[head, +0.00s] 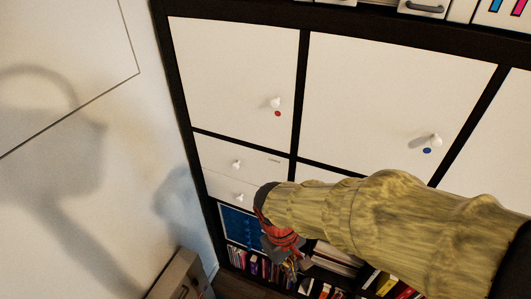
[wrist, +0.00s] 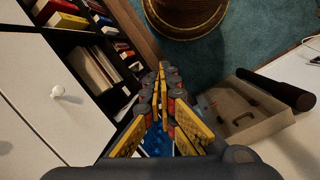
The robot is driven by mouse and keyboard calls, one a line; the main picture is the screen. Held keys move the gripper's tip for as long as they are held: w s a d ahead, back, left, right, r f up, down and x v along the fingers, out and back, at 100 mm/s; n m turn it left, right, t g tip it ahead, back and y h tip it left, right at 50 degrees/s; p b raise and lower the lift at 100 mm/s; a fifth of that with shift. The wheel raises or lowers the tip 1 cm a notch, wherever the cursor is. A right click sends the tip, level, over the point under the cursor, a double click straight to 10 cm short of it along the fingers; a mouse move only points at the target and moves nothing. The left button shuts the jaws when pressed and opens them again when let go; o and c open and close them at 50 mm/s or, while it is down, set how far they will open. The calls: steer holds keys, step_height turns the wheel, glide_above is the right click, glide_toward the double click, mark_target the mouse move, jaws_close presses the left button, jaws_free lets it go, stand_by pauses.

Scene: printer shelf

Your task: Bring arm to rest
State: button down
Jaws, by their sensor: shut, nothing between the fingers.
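My arm reaches in from the right of the head view, in front of the black-framed shelf unit (head: 299,95). My gripper (head: 292,268) points down near the lower shelves. In the wrist view my gripper (wrist: 162,78) has its yellow-padded fingers together at the tips, with nothing held between them. The arm hides part of the lower doors and shelves. I cannot tell from these views how far the fingertips are from the shelf.
White doors with knobs, one marked by a red dot (head: 278,113) and one by a blue dot (head: 427,151), face me. Books (wrist: 95,72) fill the open lower shelves.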

steer(key=s+d+r+m+t+y, duration=0.1)
steer(key=d+r+m+t, duration=0.2)
steer(key=d+r, duration=0.3)
steer(key=s+d+r+m+t+y, duration=0.1)
steer(key=d+r+m+t, duration=0.2)
steer(key=r, duration=0.9)
steer(key=shift+s+d+m+t, duration=0.3)
steer(key=shift+s+d+m, duration=0.1)
steer(key=shift+d, duration=1.3)
